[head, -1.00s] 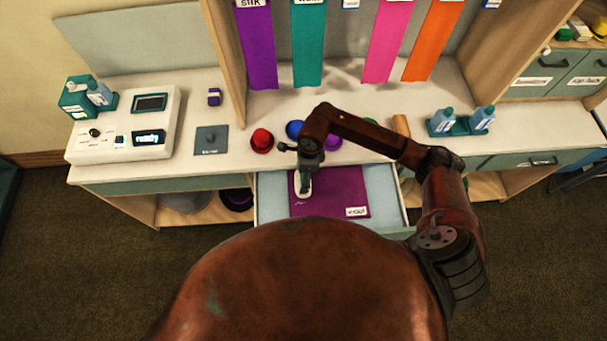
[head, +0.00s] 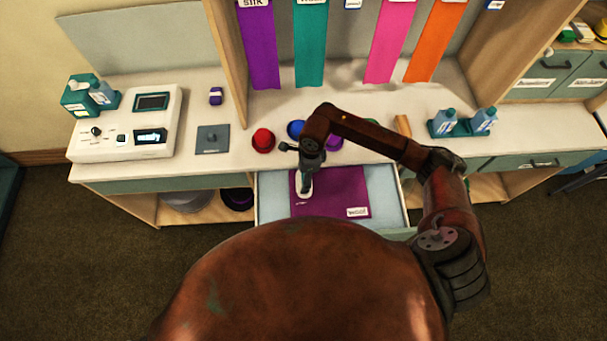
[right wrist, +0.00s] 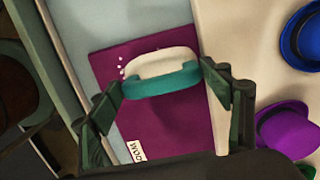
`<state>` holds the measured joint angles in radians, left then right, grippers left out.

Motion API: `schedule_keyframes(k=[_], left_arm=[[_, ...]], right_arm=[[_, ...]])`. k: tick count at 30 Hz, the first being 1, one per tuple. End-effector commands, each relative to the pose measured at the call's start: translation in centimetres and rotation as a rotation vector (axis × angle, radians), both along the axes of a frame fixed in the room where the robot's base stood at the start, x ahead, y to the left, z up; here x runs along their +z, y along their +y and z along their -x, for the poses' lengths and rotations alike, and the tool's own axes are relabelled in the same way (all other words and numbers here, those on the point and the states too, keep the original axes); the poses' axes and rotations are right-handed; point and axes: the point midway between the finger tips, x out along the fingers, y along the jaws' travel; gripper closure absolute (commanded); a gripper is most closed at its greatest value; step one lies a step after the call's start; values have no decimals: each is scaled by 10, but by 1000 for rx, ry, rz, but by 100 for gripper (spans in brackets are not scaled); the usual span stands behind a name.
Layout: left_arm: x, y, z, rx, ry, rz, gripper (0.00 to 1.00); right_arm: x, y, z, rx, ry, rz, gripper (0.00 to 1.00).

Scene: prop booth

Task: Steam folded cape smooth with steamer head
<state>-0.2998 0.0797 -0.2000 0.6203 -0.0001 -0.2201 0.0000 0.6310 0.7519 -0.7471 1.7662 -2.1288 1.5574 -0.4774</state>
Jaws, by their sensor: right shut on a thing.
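The steamer head (head: 303,193), white with a teal handle, is over the cape's left part. In the right wrist view the steamer head (right wrist: 162,72) has small white specks at its edge. My right gripper (head: 306,172) is shut on the steamer head from above, with a finger at each end of the handle (right wrist: 160,85). My left gripper is not in view.
The open drawer (head: 388,195) juts from the counter. Behind it stand small red (head: 263,140), blue (head: 296,129) and purple (head: 334,143) hats. A white console (head: 125,125) and a grey plate (head: 211,139) are at left. Bottles in a teal tray (head: 462,127) stand at right.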

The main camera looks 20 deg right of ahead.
Motion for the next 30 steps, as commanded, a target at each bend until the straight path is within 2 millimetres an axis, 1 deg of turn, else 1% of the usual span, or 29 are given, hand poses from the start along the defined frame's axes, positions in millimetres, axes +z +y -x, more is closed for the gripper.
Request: schedule_keyframes(k=[8, 30], left_arm=[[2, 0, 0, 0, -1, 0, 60], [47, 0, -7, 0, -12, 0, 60]], right_arm=[[4, 0, -1, 0, -2, -1, 73], [86, 0, -1, 1, -3, 0, 73]])
